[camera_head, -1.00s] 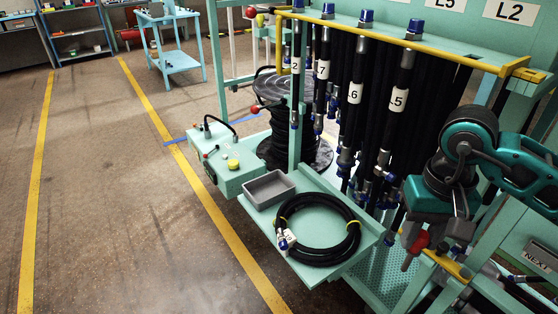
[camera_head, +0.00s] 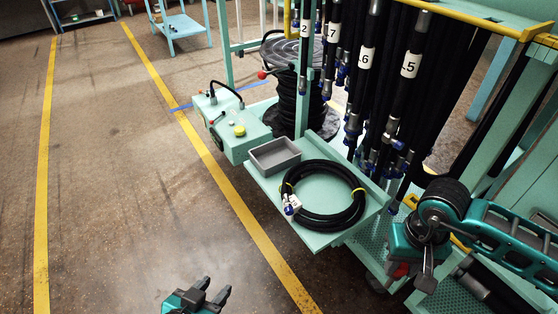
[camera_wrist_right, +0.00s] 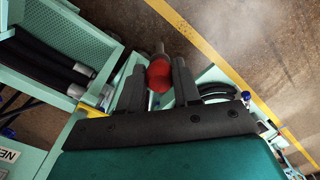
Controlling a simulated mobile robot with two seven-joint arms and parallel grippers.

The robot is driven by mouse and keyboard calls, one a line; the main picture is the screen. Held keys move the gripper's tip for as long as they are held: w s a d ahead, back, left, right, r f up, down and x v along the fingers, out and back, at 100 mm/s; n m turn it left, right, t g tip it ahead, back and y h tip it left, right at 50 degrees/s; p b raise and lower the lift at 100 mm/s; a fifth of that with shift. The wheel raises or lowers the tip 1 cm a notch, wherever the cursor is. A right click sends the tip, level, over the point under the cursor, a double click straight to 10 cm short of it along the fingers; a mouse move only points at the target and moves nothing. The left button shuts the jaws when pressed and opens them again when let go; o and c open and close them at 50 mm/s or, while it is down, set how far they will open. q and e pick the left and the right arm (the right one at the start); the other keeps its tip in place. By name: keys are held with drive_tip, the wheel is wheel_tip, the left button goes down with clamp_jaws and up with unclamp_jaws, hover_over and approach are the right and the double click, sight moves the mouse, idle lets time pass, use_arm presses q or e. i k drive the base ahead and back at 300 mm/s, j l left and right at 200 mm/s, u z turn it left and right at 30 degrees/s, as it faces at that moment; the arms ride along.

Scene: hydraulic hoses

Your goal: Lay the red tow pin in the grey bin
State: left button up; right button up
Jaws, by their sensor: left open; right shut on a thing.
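The grey bin (camera_head: 284,163) sits on the left corner of the small teal shelf in the head view. It looks empty. My right gripper (camera_head: 408,268) is to the right of and below the shelf, away from the bin. It is shut on the red tow pin (camera_head: 399,270). In the right wrist view the pin (camera_wrist_right: 159,77) shows its red part between the two dark fingers (camera_wrist_right: 160,86), with a grey metal end beyond them. My left gripper (camera_head: 212,292) is open and empty at the bottom edge, over the floor.
A coiled black hose (camera_head: 322,222) with yellow ties lies on the shelf beside the bin. A teal box with a yellow button (camera_head: 238,130) stands left of it. Labelled hoses (camera_head: 408,70) hang behind. The floor at left is clear.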

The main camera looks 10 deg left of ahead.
sight(276, 160)
drive_tip(key=i+j, duration=1.05)
drive_tip(key=j, duration=0.25)
drive_tip(key=i+j, duration=0.55)
drive_tip(key=j, duration=0.15)
